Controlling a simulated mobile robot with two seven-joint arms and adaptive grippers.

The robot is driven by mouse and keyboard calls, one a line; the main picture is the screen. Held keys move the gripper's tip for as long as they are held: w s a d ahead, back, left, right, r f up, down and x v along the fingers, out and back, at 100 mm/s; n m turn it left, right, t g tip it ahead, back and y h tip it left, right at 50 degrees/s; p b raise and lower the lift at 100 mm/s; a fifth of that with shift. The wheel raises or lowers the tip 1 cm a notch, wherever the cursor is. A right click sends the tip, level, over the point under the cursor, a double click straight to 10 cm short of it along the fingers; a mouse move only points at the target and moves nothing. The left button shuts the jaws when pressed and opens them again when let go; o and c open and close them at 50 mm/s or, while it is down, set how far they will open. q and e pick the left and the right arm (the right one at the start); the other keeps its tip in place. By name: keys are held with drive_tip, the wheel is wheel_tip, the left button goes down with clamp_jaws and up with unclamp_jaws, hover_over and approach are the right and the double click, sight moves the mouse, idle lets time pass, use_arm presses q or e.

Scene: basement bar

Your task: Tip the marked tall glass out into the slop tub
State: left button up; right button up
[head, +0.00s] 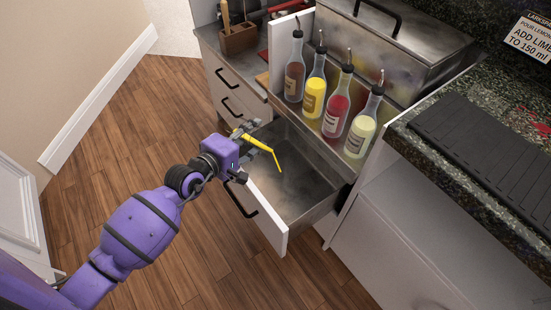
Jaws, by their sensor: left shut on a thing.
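My left gripper (250,139) is shut on a thin yellow bent thing (264,147) that looks like a bendy straw. It is above an open, metal-lined drawer (293,197). The yellow thing's longer end points down to the right over the drawer. My fingers hide part of it, and I cannot tell whether it is above or touching the drawer's inside. I see no marked tall glass and no slop tub in this view. My right gripper is not in view.
Several pourer bottles, including a red one (336,107), stand in a rack behind the drawer. A metal bin (385,45) is behind them. A black ribbed mat (481,150) lies on the stone counter (421,148) at the right. Wooden floor (125,130) is clear at the left.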

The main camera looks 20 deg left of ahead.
use_arm(q)
drive_tip(key=shift+d, duration=0.1)
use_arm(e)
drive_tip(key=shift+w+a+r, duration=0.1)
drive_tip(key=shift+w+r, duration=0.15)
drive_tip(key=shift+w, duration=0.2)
use_arm(q)
drive_tip(key=shift+m+p, duration=0.3)
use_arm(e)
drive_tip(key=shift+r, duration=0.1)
